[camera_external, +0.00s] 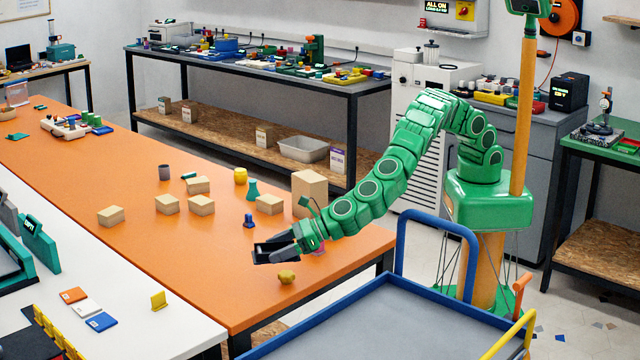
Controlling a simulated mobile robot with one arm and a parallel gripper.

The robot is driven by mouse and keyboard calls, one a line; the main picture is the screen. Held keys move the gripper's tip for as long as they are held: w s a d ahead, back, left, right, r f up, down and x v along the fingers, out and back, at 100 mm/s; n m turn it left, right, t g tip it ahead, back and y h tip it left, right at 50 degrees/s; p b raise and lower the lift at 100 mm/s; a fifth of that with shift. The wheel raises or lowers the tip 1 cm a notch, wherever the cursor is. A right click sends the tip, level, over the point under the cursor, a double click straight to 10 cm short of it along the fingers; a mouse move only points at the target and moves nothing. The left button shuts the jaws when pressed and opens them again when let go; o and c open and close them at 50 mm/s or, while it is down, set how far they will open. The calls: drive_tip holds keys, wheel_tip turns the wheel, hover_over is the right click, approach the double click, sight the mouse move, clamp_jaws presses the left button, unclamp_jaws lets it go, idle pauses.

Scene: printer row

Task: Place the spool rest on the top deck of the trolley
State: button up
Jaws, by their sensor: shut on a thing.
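The trolley's grey top deck (390,325) with a blue rim is at the bottom right, beside the orange table, and its visible part is empty. My gripper (272,250) is over the near right part of the orange table, left of and beyond the trolley. Its jaws are shut on a small dark piece (264,256), which may be the spool rest; its shape blends with the dark fingers. The piece appears low over the tabletop; I cannot tell whether it touches.
The orange table (130,190) holds several wooden blocks (111,216), a taller block (309,188), a blue piece (249,221) and a yellowish lump (287,277) near the gripper. A blue handle (437,222) rises at the trolley's far side, and a yellow one (508,337) at its right.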

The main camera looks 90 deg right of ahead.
drive_tip(key=shift+s+a+n+g+y, duration=2.2)
drive_tip(key=shift+s+a+n+y, duration=0.8)
drive_tip(key=shift+a, duration=2)
drive_tip(key=shift+s+a+n+g+y, duration=2.3)
drive_tip(key=shift+s+a+n, duration=1.25)
drive_tip(key=shift+a, duration=1.4)
drive_tip(key=n+g+h, duration=0.3)
drive_tip(key=n+g, duration=0.9)
drive_tip(key=g, duration=0.2)
hover_over(421, 325)
drive_tip(key=f, duration=0.1)
drive_tip(key=shift+s+d+f, duration=0.1)
drive_tip(key=shift+f, duration=4.9)
